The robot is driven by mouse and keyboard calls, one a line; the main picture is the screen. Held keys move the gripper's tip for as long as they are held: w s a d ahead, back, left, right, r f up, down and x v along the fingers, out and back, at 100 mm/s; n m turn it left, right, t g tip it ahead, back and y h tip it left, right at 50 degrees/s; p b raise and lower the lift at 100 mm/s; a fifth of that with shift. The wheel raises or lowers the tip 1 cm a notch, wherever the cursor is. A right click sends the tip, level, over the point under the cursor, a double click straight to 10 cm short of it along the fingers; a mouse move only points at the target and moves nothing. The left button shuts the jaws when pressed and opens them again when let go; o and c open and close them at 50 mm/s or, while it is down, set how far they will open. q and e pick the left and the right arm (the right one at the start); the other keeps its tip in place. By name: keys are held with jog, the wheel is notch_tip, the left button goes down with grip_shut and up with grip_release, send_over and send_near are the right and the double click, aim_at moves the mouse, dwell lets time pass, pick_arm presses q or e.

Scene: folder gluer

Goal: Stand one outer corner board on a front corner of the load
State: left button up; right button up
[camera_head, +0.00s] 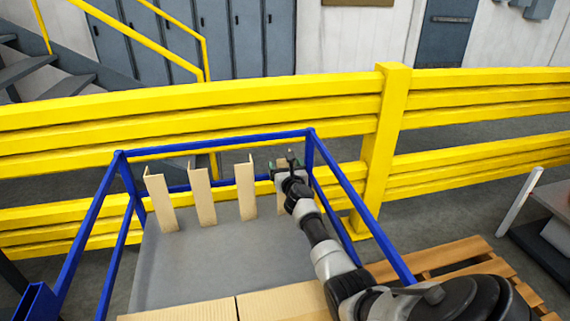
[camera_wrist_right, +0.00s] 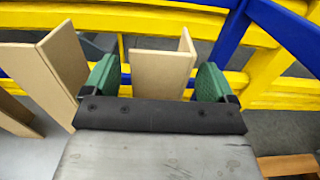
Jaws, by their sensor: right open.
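Several tan L-shaped corner boards stand in a row at the back of a blue-framed rack (camera_head: 215,142): a left one (camera_head: 160,203), a second (camera_head: 203,198), a third (camera_head: 246,195) and a right one (camera_head: 284,203) partly hidden by my right arm. My right gripper (camera_head: 287,165) is open at the top of the right board. In the right wrist view its green fingers (camera_wrist_right: 156,82) stand on either side of that board (camera_wrist_right: 158,72), with gaps showing. Another board (camera_wrist_right: 65,62) is just left of the fingers. My left gripper is out of view.
Tan carton-like tops (camera_head: 190,310) lie at the near edge; I cannot tell if they are the load. A wooden pallet (camera_head: 450,255) is at the right. A yellow guard rail (camera_head: 270,105) runs behind the rack. The grey rack floor (camera_head: 200,265) is clear.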

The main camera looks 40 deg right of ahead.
jog(key=p+v, duration=0.3)
jog(key=v, duration=0.3)
jog(key=shift+s, duration=0.25)
jog(key=shift+a, duration=0.15)
